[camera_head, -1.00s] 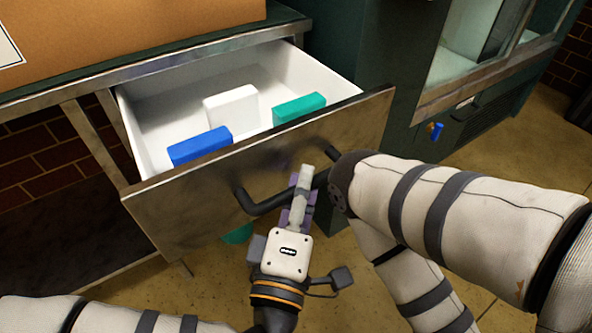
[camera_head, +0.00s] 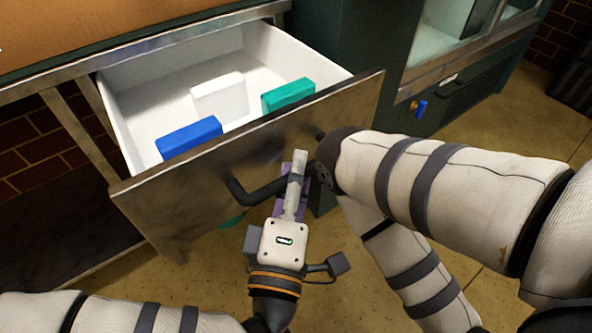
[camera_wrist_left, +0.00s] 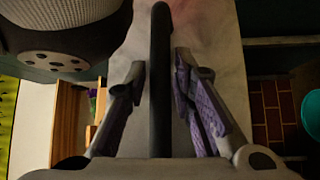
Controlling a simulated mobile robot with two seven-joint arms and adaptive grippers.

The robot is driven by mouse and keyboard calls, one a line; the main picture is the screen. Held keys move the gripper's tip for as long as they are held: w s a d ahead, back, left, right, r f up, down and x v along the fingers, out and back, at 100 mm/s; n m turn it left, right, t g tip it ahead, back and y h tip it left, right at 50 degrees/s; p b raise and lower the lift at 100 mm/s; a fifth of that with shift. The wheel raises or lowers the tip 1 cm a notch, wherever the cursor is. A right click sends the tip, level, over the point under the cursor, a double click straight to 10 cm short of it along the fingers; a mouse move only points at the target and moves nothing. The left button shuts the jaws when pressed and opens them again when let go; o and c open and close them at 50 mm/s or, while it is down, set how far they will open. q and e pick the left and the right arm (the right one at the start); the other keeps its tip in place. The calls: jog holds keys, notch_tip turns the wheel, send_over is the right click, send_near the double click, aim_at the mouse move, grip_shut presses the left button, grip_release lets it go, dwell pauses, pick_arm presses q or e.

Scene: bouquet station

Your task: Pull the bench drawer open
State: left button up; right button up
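The bench drawer (camera_head: 170,211) stands well out from the bench, with its dark metal front tilted in the picture and its white inside showing. Its black bar handle (camera_head: 258,192) runs across the front; the right part is hidden behind my gripper and right arm. My left gripper (camera_head: 297,165) is at the handle.
In the drawer lie a blue block (camera_head: 189,138), a white block (camera_head: 219,97) and a green block (camera_head: 288,95). My right arm's dark joint is close beside the handle and left gripper. A glass-fronted cabinet (camera_head: 450,90) stands at right. A green object (camera_head: 230,222) shows partly below the drawer.

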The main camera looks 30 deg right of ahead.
pick_arm(q)
jog(key=shift+a, duration=0.1)
jog(key=v, duration=1.2)
